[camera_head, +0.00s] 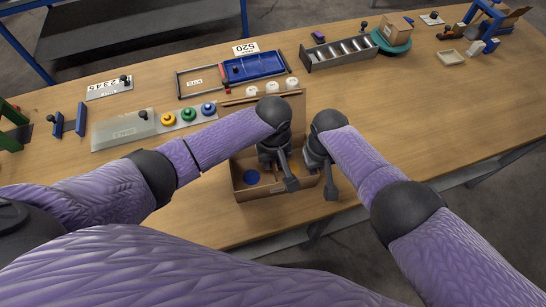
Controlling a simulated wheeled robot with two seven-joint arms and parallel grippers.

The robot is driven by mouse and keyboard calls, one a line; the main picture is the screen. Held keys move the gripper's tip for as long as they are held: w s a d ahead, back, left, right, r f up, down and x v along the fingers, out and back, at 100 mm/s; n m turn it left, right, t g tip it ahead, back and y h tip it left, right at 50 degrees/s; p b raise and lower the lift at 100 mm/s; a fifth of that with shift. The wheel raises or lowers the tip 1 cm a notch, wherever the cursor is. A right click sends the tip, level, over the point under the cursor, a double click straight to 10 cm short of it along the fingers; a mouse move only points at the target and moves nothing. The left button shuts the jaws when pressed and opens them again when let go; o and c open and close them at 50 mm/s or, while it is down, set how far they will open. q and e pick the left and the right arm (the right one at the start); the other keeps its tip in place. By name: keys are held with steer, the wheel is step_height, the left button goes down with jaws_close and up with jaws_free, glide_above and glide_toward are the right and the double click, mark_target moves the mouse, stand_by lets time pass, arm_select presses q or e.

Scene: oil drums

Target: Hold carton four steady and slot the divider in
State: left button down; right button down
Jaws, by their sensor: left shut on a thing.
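An open brown carton (241,190) stands on the table below my grippers. A blue round item (251,177) shows inside it at the left. My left gripper (291,183) reaches down over the carton's right part and is shut at its near wall; the contact is small and partly covered by the gripper. My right gripper (331,191) is at the carton's right side; I cannot tell whether its fingers are open. I cannot make out a divider, and my grippers hide much of the carton's inside.
Behind the carton are white round pieces (292,82) and a blue tray (254,66). A plate with yellow, green and blue round pieces (188,114) lies at left. A long grey slotted rack (340,54) stands farther back.

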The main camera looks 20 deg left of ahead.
mark_target(273, 178)
arm_select(q)
steer(key=shift+f, duration=3.1)
stand_by(0.8)
jaws_free()
steer(key=shift+r, duration=4.65)
arm_select(e)
steer(key=c, duration=0.7)
jaws_free()
steer(key=shift+c, duration=0.2)
steer(key=shift+r, duration=0.1)
